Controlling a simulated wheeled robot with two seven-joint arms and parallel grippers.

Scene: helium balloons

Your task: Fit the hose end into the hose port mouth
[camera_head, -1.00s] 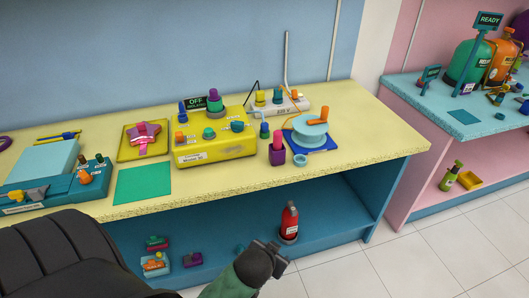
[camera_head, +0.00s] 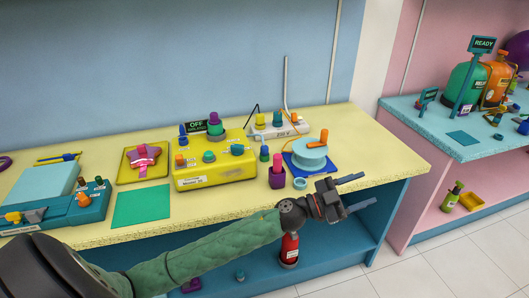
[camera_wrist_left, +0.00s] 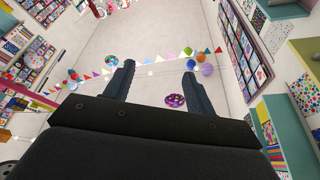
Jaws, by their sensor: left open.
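My left gripper (camera_head: 369,190) is open and empty in front of the table's right front edge. Its fingers point right, and they show apart in the left wrist view (camera_wrist_left: 159,70). A yellow box (camera_head: 214,174) with several coloured knobs and an OFF sign (camera_head: 196,125) stands on the table, left of and behind the gripper. A light blue spool (camera_head: 310,156) on a dark blue base is nearer the gripper. I cannot make out the hose end or the hose port mouth for certain. My right gripper is not in view.
The yellow table (camera_head: 385,152) has a blue shelf below, with a red extinguisher (camera_head: 290,250) partly behind my arm. A purple cup (camera_head: 277,179) stands near the front edge. A blue table (camera_head: 462,139) with a green tank (camera_head: 465,88) and an orange tank (camera_head: 497,80) is at right.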

